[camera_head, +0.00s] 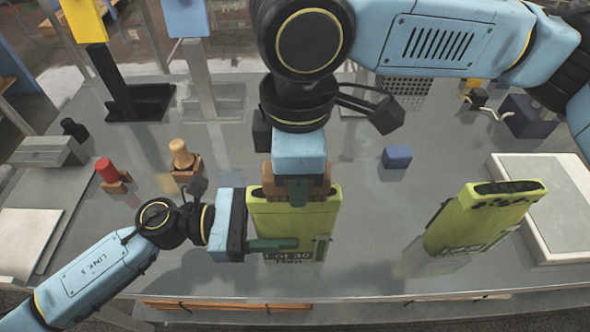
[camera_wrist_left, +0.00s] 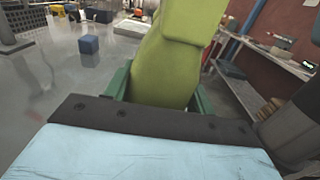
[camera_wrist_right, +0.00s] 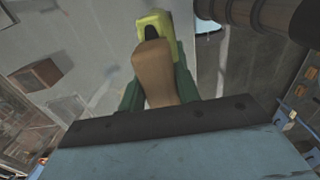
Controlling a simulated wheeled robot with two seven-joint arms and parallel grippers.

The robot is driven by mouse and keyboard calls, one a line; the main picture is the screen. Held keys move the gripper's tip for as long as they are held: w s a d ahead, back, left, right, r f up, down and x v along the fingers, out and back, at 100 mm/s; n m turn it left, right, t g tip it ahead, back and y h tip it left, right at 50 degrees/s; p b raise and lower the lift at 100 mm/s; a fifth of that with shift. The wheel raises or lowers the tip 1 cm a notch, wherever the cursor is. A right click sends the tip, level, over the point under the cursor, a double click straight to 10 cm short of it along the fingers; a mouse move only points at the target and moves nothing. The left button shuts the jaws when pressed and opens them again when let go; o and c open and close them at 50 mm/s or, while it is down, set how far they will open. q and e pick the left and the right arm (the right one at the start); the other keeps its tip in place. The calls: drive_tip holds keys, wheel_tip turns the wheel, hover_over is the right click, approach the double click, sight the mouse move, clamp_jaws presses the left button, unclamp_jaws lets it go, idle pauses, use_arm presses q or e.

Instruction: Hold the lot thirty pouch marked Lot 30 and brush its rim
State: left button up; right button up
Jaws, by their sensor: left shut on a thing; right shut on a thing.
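The yellow-green pouch marked Lot 30 (camera_head: 292,228) is upright near the table's front edge. My left gripper (camera_head: 270,244) is shut on its body from the left; the pouch also fills the middle of the left wrist view (camera_wrist_left: 165,70). My right gripper (camera_head: 297,190) is over the pouch's top, pointing down, shut on a brown brush (camera_wrist_right: 156,75). The brush's brown part (camera_head: 265,187) is at the pouch's rim in the head view. The gripper and brush hide most of the rim, so I cannot tell whether the brush touches it.
A second yellow-green pouch (camera_head: 480,222) with a dark-specked mouth stands tilted at the right, beside a pale slab (camera_head: 565,200). A red peg (camera_head: 106,171) and a tan peg (camera_head: 181,154) stand in wooden blocks at the left. A blue cube (camera_head: 397,156) lies behind.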

drive_tip(key=shift+d, duration=1)
drive_tip(key=shift+d, duration=0.2)
drive_tip(key=shift+d+f, duration=0.1)
drive_tip(key=shift+d, duration=0.85)
drive_tip(key=shift+r, duration=3.05)
use_arm(q)
drive_tip(key=o, duration=0.8)
drive_tip(key=shift+o, duration=0.2)
